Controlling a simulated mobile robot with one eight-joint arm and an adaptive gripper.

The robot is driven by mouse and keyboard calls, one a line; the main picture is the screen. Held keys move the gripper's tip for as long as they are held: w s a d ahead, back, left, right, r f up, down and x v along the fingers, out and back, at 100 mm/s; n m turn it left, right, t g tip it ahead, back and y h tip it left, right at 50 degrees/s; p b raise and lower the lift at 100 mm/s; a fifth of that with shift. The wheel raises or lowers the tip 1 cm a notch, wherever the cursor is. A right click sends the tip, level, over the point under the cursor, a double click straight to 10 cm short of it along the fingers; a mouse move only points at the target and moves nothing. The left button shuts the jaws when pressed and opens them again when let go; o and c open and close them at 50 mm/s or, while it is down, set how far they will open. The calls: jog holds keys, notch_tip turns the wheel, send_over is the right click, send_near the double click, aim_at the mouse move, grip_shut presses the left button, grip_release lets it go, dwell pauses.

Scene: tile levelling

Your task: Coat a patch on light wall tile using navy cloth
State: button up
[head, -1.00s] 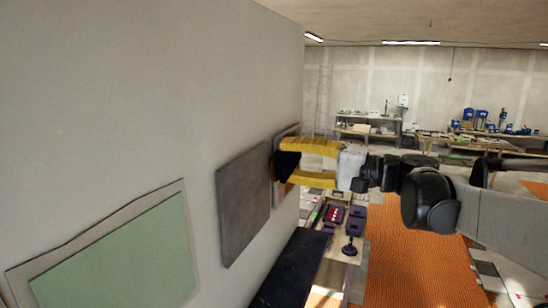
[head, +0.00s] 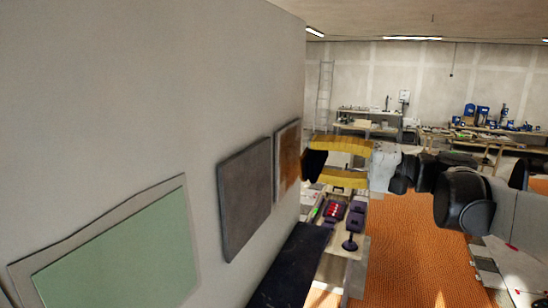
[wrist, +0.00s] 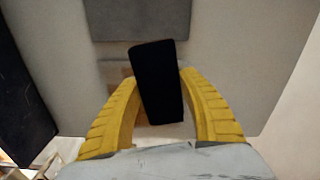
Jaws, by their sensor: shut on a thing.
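My gripper (head: 322,163) has yellow fingers and is shut on a dark navy cloth (head: 313,165), which looks almost black. In the wrist view the cloth (wrist: 158,85) stands between the two fingers, slightly tilted. A light-edged wall tile with a brown-orange face (head: 288,160) hangs on the wall, just left of the cloth in the head view. The cloth appears apart from the wall there. In the wrist view the cloth hides much of this tile (wrist: 115,72).
A dark grey panel (head: 244,198) and a light-framed green panel (head: 125,255) hang on the same wall, nearer me. A dark-topped bench (head: 290,268) runs below. A shelf with purple and red items (head: 338,215) stands beyond. Orange floor (head: 400,250) lies open at right.

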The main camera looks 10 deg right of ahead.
jog(key=shift+v, duration=1.55)
jog(key=p, duration=0.2)
send_near(280, 184)
jog(key=shift+p+x, duration=0.35)
jog(key=shift+x, duration=2.55)
jog(key=shift+x, duration=0.95)
